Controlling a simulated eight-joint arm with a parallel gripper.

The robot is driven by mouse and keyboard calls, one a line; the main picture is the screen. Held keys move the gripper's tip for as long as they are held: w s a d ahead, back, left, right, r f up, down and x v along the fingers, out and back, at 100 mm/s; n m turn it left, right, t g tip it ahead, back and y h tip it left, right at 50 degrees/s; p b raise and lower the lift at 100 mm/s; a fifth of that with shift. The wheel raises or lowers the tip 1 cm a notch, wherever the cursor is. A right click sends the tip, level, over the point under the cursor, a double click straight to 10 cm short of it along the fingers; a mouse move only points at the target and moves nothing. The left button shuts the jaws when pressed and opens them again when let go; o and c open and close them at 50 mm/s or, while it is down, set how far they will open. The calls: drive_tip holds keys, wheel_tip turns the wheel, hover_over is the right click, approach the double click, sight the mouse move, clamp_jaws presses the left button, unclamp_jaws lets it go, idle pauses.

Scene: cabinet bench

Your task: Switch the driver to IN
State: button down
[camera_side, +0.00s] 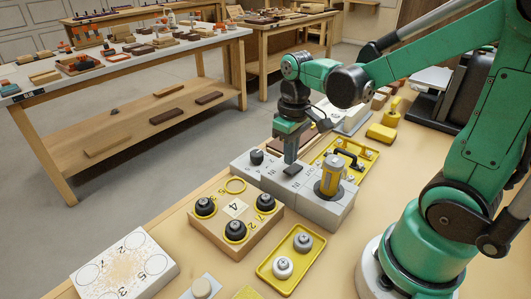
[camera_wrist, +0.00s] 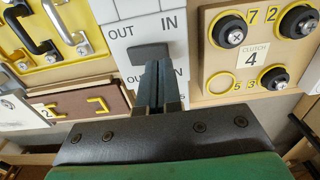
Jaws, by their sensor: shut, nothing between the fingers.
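A grey box (camera_side: 322,207) on the bench carries a black knob (camera_side: 257,157), a dark flat piece (camera_side: 293,169) and a yellow cylinder. In the wrist view its pale top (camera_wrist: 112,11) has OUT at left and IN at right, printed in two rows. A dark block (camera_wrist: 149,52) lies between the rows, roughly midway across; which label it is set to I cannot tell. My gripper (camera_side: 290,159) points down over the box, fingers together and empty. In the wrist view the fingertips (camera_wrist: 158,65) are right at the dark block; contact is unclear. No label reading "driver" is legible.
A wooden clutch block (camera_side: 237,222) with black knobs and a 4 label stands in front of the box. A yellow panel with a black handle (camera_side: 347,160) is behind it. A yellow tray (camera_side: 268,272) with two round pieces sits nearer. Bare bench shows at right.

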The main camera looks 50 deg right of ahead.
sight(289, 170)
drive_tip(key=shift+f, duration=1.15)
idle(0.7)
drive_tip(key=shift+r, duration=3.5)
drive_tip(key=shift+s+a+r+t, duration=0.1)
drive_tip(key=shift+a+r+t, duration=0.05)
drive_tip(key=shift+a+t, duration=1.45)
drive_tip(key=shift+s+a+r+t, duration=0.1)
drive_tip(key=shift+a+t, duration=1.1)
drive_tip(key=shift+t, duration=0.8)
